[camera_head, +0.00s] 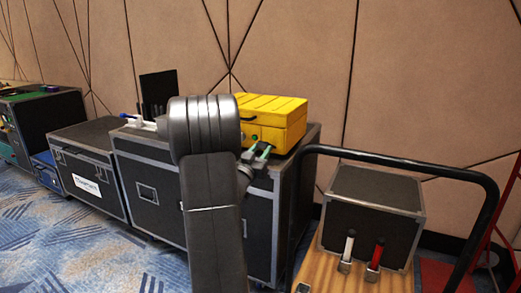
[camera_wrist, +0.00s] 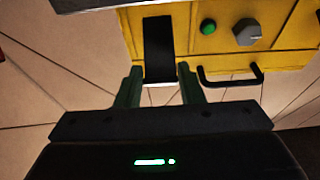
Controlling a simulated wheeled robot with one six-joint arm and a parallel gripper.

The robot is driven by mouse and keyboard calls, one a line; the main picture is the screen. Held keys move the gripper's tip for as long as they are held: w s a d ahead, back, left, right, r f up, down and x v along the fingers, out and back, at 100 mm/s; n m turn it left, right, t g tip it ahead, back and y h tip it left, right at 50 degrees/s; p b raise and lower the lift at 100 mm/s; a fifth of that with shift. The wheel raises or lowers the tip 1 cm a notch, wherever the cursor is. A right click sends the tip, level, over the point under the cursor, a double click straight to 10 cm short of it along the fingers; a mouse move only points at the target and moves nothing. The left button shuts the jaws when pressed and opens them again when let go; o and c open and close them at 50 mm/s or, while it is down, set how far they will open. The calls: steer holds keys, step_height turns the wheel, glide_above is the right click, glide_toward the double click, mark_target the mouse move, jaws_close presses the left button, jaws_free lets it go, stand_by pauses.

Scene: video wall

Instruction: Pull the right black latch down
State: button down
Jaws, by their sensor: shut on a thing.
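A yellow box (camera_head: 276,104) stands on a black flight case in the head view, with my arm in front of its left side. In the wrist view the front of the yellow box (camera_wrist: 185,55) fills the top. A black latch (camera_wrist: 159,45) with a pale edge hangs on it there. My gripper (camera_wrist: 159,77) has one finger on each side of the latch and is shut on it. In the head view my gripper (camera_head: 262,153) is at the box's front, and the latch cannot be made out.
A green button (camera_wrist: 208,27), a grey knob (camera_wrist: 247,32) and a black handle (camera_wrist: 230,79) sit right of the latch in the wrist view. A trolley (camera_head: 335,265) carrying a dark case (camera_head: 372,205) stands at right. Patterned carpet (camera_head: 85,250) is clear at left.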

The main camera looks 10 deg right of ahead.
steer(key=shift+f, duration=0.6)
steer(key=shift+d, duration=0.1)
steer(key=c, duration=1)
jaws_free()
steer(key=shift+w+d, duration=0.15)
steer(key=shift+w, duration=0.05)
steer(key=shift+o, duration=0.2)
steer(key=p+v, duration=0.2)
steer(key=v, duration=1.2)
steer(key=shift+r, duration=0.15)
steer(key=shift+w, duration=0.1)
steer(key=b+x, duration=0.2)
steer(key=x, duration=1.1)
steer(key=shift+w+r, duration=0.25)
steer(key=shift+r, duration=0.05)
